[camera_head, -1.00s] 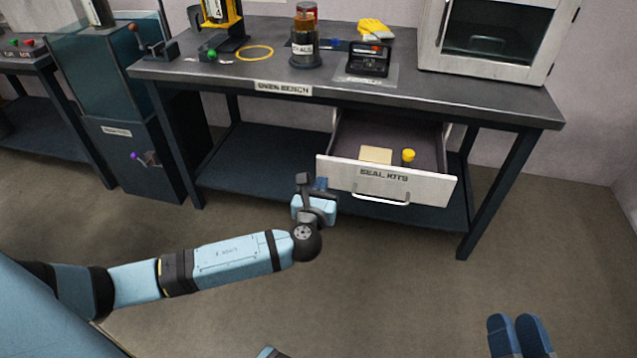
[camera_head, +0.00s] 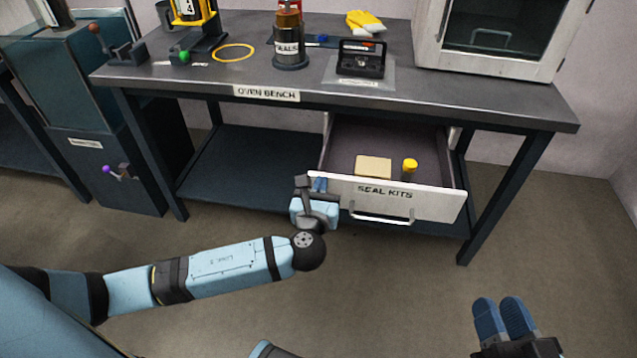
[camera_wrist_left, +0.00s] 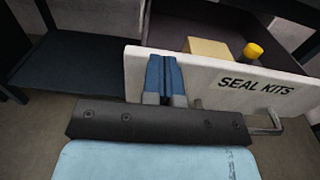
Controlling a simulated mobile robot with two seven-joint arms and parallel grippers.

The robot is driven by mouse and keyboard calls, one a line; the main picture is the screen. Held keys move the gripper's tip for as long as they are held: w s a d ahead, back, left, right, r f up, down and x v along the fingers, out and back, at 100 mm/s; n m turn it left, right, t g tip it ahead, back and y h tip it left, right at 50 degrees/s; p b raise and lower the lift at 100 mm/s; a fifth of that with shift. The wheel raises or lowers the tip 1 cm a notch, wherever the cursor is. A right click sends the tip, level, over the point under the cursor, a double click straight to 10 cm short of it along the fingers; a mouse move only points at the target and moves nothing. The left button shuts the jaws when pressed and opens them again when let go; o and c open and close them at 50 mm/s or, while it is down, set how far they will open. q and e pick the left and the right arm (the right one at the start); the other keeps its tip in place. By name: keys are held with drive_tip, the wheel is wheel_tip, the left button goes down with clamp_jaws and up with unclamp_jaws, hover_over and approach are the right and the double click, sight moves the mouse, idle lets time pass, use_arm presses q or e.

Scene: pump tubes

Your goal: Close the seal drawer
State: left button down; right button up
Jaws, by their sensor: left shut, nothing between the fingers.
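The seal drawer (camera_head: 347,187), a white front labelled SEAL KITS on a dark box, stands pulled out under the oven bench (camera_head: 225,107). Its metal bar handle (camera_head: 381,219) is on the front. My left gripper (camera_head: 319,184) is shut and empty at the left end of the drawer front. In the left wrist view its blue fingers (camera_wrist_left: 164,74) lie together, pointing at the white panel left of the label; I cannot tell whether they touch it. My right gripper (camera_head: 503,318) is at the bottom right, away from the drawer, with its fingers side by side and nothing between them.
In the drawer lie a tan block (camera_head: 373,167) and a yellow-capped item (camera_head: 409,169). The bench holds a dark canister (camera_head: 290,48), a yellow ring (camera_head: 234,53), yellow gloves (camera_head: 365,21) and a white oven (camera_head: 490,40). The floor before the drawer is clear.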

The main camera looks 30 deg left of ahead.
use_arm(q)
drive_tip(key=shift+w, duration=0.15)
use_arm(e)
drive_tip(key=shift+w+a+f, duration=0.15)
drive_tip(key=shift+w+a, duration=0.05)
drive_tip(key=shift+w, duration=0.1)
